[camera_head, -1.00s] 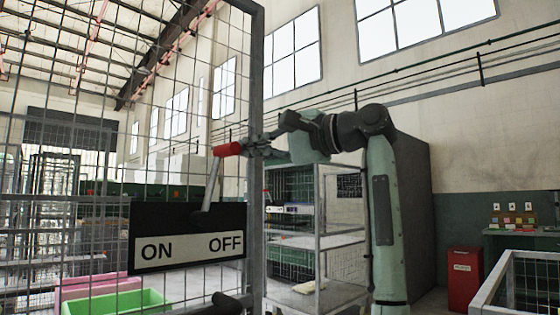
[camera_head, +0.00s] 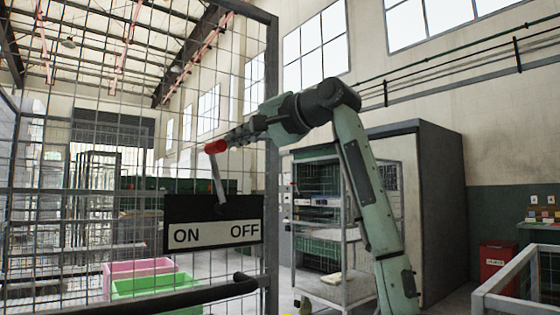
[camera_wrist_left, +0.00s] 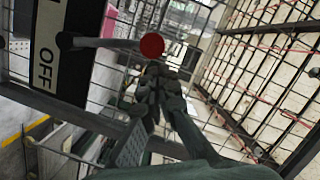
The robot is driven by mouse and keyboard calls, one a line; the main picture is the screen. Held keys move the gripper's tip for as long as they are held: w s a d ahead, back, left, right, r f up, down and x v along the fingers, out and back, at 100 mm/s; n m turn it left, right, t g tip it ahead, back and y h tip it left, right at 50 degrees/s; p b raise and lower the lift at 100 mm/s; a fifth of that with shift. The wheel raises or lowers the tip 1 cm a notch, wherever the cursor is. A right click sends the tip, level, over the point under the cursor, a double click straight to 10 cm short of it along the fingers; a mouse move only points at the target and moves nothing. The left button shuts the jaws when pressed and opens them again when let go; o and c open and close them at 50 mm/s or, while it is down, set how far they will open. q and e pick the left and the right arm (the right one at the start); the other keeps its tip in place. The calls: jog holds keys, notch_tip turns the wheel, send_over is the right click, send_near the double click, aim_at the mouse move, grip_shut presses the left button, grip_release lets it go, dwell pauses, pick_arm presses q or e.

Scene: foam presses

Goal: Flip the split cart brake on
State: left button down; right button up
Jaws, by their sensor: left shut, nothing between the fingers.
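The brake lever (camera_head: 220,182) is a grey rod with a red knob (camera_head: 215,146), above a black-and-white ON/OFF plate (camera_head: 213,236) on the mesh cart. It stands almost upright, leaning slightly toward ON. My left gripper (camera_head: 233,139) is shut and empty, at the right side of the knob; it looks to be touching, but I cannot be sure. In the left wrist view the red knob (camera_wrist_left: 152,45) is just beyond the closed fingers (camera_wrist_left: 157,80), and the plate (camera_wrist_left: 46,50) shows OFF at the upper left. My right gripper is not in view.
The cart's wire mesh and grey post (camera_head: 271,150) stand close to my left arm. A black handle bar (camera_head: 215,288) crosses low in front. Green (camera_head: 150,287) and pink (camera_head: 137,267) crates are behind the mesh. A metal shelf rack (camera_head: 320,287) stands behind my arm.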

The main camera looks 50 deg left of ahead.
aim_at(216, 144)
pick_arm(q)
jog(key=s, duration=0.1)
jog(key=s+n, duration=0.1)
jog(key=s, duration=0.1)
jog(key=shift+a+f+n+b, duration=0.15)
jog(key=shift+f+n+b, duration=0.1)
jog(key=shift+n+b, duration=0.15)
jog(key=shift+s+f+n+t+h, duration=0.2)
jog(key=shift+s+n+t+h, duration=0.15)
jog(key=shift+s+n, duration=0.45)
jog(key=shift+s+b, duration=0.1)
jog(key=shift+b, duration=0.2)
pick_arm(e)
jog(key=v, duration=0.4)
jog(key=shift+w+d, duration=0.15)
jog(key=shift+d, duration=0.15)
pick_arm(q)
jog(key=shift+s, duration=0.1)
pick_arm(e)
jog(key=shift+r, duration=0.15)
